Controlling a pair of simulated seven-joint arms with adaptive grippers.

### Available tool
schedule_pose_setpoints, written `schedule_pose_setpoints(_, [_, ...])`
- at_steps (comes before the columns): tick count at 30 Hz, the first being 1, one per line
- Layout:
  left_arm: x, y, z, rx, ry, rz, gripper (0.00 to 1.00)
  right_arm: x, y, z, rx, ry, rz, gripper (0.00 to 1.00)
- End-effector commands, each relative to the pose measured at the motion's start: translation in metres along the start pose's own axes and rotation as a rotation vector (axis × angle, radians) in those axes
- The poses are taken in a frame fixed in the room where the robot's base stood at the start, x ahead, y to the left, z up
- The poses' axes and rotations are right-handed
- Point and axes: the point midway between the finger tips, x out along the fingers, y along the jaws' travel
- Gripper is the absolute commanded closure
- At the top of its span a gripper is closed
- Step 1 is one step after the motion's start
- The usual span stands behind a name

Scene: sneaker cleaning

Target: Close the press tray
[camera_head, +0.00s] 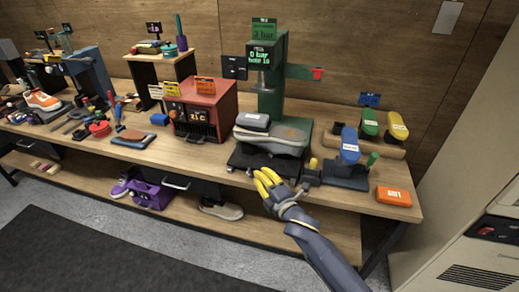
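The green press (270,87) stands at the back of the bench, with a display on its head and a red-tipped side lever (317,74). Its black tray (242,161) juts out toward the bench's front edge. A grey padded stack (272,137) lies on it. My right gripper (265,177), with yellow fingers, is at the tray's front edge, reaching up from the lower right. I cannot tell whether it touches the tray or how far its fingers are apart. My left gripper is not in view.
A red oven-like box (202,112) stands left of the press. On the right are a blue-topped tool (349,146), green and yellow rollers (397,127) and an orange box (393,196). A lower shelf (270,225) holds a shoe (221,210) and a purple box (150,195).

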Motion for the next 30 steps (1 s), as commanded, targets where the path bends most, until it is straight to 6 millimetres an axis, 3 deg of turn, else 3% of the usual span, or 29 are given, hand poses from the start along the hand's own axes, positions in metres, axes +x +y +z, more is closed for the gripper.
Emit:
schedule_pose_setpoints(3, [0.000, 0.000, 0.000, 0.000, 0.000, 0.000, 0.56, 0.005, 0.013, -0.003, -0.002, 0.006, 0.022, 1.00])
schedule_pose_setpoints(8, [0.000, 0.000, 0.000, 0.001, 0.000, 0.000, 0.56, 0.021, 0.015, -0.004, -0.001, 0.007, 0.025, 1.00])
schedule_pose_setpoints(23, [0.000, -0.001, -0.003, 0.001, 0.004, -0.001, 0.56, 0.105, 0.017, -0.004, 0.001, 0.006, 0.024, 1.00])
schedule_pose_setpoints(30, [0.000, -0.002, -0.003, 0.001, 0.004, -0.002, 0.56, 0.122, 0.016, 0.017, -0.001, 0.006, 0.022, 1.00])
